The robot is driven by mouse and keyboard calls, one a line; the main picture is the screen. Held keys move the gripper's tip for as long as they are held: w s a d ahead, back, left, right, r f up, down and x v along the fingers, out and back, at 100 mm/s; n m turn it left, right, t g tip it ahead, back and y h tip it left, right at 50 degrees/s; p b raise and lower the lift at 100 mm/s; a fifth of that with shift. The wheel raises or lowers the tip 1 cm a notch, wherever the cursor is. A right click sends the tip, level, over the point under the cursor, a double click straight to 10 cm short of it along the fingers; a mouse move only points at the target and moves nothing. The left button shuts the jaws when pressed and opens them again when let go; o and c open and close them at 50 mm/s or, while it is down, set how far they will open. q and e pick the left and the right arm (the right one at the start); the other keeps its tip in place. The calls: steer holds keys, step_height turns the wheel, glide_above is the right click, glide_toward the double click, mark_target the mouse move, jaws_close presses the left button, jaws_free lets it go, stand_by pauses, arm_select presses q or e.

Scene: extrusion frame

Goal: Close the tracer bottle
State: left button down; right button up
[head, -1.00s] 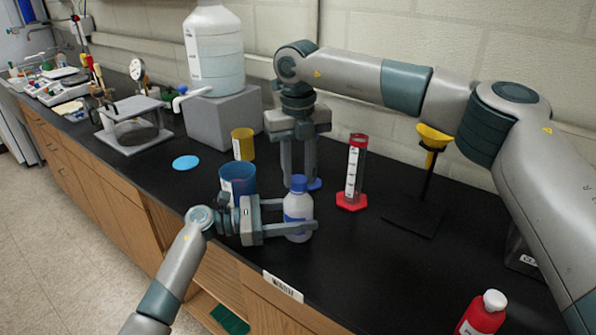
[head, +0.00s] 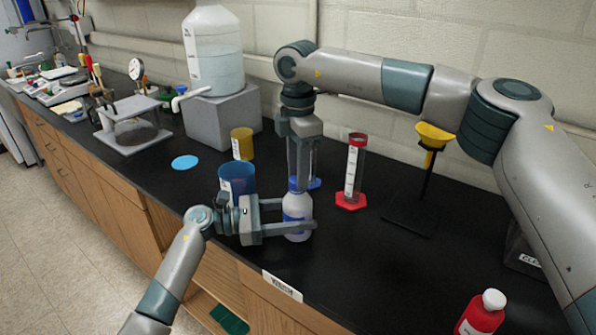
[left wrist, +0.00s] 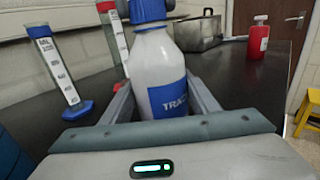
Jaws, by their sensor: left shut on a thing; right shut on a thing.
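The tracer bottle (head: 297,212) is a translucent white bottle with a blue label and a blue cap (head: 293,185). It stands upright near the bench's front edge. My left gripper (head: 312,226) is shut around its body from the left, and the left wrist view shows the bottle (left wrist: 158,62) between both fingers. My right gripper (head: 299,180) points straight down from above and is shut on the cap at the bottle's neck. In the left wrist view the cap (left wrist: 148,10) sits on top of the bottle. The fingers partly hide the cap, so its seating is unclear.
A blue cup (head: 237,180) and a yellow cup (head: 242,143) stand left of the bottle. A red-based cylinder (head: 354,170) and a yellow funnel on a stand (head: 434,136) are to the right. A red bottle (head: 482,314) is at front right. The bench's middle right is clear.

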steer(key=m, duration=0.4)
steer(key=shift+m, duration=0.3)
steer(key=m, duration=0.3)
steer(key=shift+m, duration=0.4)
steer(key=o, duration=1)
steer(key=shift+s+r, duration=0.1)
steer(key=shift+r, duration=2.2)
steer(key=shift+c, duration=0.3)
